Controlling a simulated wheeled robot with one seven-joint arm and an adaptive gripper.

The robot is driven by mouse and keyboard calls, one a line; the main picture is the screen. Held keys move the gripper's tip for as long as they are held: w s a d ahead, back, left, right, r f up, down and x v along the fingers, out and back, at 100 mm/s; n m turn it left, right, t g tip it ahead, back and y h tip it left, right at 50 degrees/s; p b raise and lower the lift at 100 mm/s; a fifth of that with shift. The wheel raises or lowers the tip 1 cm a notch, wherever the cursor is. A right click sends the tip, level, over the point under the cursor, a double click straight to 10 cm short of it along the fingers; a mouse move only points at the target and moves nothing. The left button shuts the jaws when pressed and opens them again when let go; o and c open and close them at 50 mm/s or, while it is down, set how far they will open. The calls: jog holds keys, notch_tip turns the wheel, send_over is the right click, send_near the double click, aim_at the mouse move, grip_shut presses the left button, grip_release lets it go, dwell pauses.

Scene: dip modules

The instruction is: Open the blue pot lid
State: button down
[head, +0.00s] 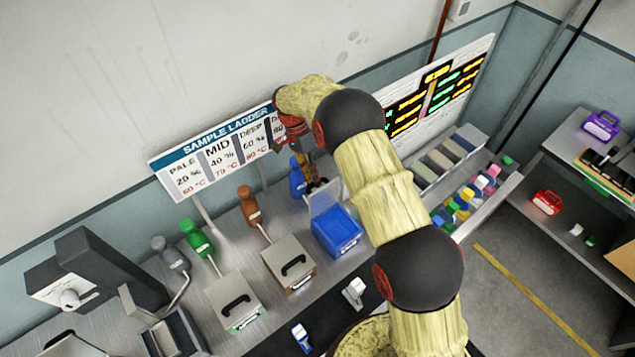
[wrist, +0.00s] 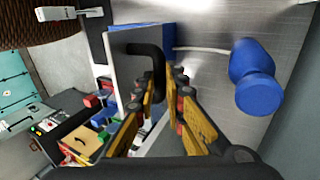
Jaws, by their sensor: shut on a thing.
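The blue pot (head: 337,232) is a blue square box on the bench, and its inside shows from above. Its pale grey lid (head: 324,197) stands up steeply at the pot's back edge. In the wrist view the lid (wrist: 122,72) is seen close up, with a strip of the blue pot (wrist: 160,32) behind it. The lid's black handle (wrist: 157,58) is between the fingers of my gripper (wrist: 166,76). My gripper is shut on the handle. In the head view my gripper (head: 312,182) is behind the raised lid, partly hidden by my arm.
A blue bottle-shaped piece (head: 296,180) stands close to my gripper and shows in the wrist view (wrist: 254,76). Two closed pots, brown-marked (head: 289,262) and green-marked (head: 236,300), stand to the left. A sample board (head: 218,152) stands behind. Colored blocks (head: 466,200) lie right.

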jog(key=shift+s+f, duration=0.15)
jog(key=shift+f, duration=0.45)
jog(key=c, duration=2.3)
grip_release()
jog(key=o, duration=0.5)
jog(key=shift+w+a+r, duration=0.1)
jog(key=shift+w+r, duration=0.15)
jog(key=shift+r, duration=0.05)
jog(key=shift+c, duration=0.2)
jog(key=v, duration=1.2)
jog(key=shift+f, duration=0.1)
